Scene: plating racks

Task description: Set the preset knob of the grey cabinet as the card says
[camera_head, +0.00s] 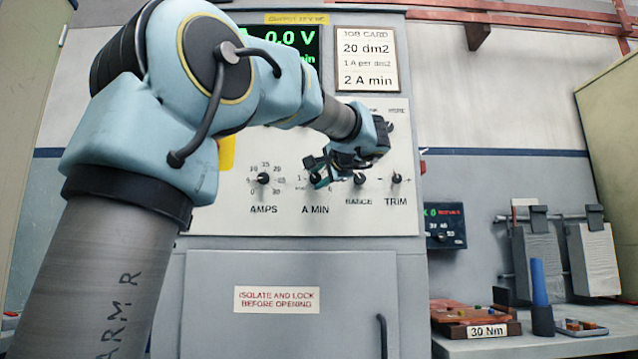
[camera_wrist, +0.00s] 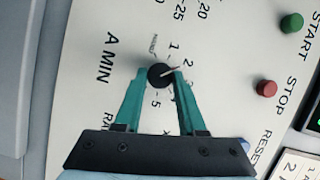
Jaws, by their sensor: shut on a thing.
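The grey cabinet (camera_head: 310,255) has a pale front panel with a row of knobs. The job card (camera_head: 366,60) at its top right reads 20 dm2, 1 A per dm2, 2 A min. My gripper (camera_wrist: 160,80) is shut on the black A MIN knob (camera_wrist: 159,75), one teal finger on each side. The knob's white pointer line points at or very near the 2 on its scale. In the head view, my gripper (camera_head: 318,172) partly hides this knob and its scale.
The AMPS knob (camera_head: 264,179) is left of my gripper; the RANGE knob (camera_head: 360,178) and TRIM knob (camera_head: 397,178) are to its right. Green START (camera_wrist: 291,23) and red STOP (camera_wrist: 267,88) buttons show in the wrist view. A bench (camera_head: 500,345) with tools stands at right.

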